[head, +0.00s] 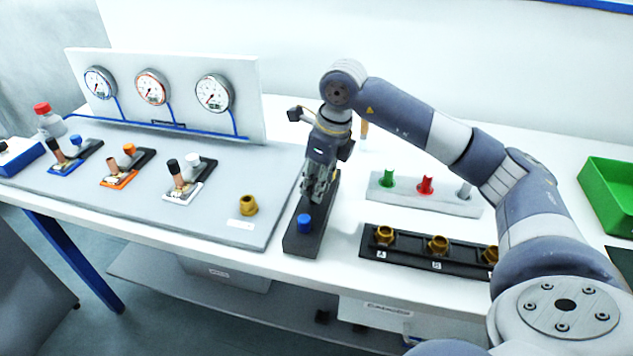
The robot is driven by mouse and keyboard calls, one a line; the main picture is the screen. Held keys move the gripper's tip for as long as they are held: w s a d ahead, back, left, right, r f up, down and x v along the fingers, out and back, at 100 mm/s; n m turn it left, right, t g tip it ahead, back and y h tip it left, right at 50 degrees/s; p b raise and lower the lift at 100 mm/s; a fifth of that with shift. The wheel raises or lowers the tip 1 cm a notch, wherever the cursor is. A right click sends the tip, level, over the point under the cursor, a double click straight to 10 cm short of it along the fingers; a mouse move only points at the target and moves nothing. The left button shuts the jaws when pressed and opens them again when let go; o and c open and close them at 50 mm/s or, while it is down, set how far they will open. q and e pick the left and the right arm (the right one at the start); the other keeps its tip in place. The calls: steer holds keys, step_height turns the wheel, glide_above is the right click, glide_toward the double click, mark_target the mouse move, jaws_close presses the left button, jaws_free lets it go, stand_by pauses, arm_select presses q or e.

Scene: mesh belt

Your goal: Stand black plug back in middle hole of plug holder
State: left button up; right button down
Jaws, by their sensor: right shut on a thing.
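The plug holder (300,243) is a long dark block on the white table, just right of the grey panel board. A blue plug (304,222) stands at its near end. My right gripper (316,196) points down over the middle part of the holder, behind the blue plug. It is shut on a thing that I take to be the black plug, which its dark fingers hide. The middle hole is hidden too, so I cannot tell whether the plug is in it or above it. My left gripper is not in view.
Right of the holder are a grey rack (447,206) with green, red and grey pegs and a black rack (410,258) with brass fittings. Left, the grey board (130,205) bears valve blocks and a brass fitting (248,205). A green bin (607,190) is far right.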

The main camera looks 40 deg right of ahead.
steer(key=shift+s+b+x, duration=0.2)
steer(key=shift+b+x, duration=0.65)
steer(key=shift+x, duration=0.2)
steer(key=c, duration=1.4)
jaws_free()
steer(key=shift+f, duration=0.15)
steer(key=shift+o, duration=0.2)
steer(key=shift+d, duration=0.1)
steer(key=v, duration=1.2)
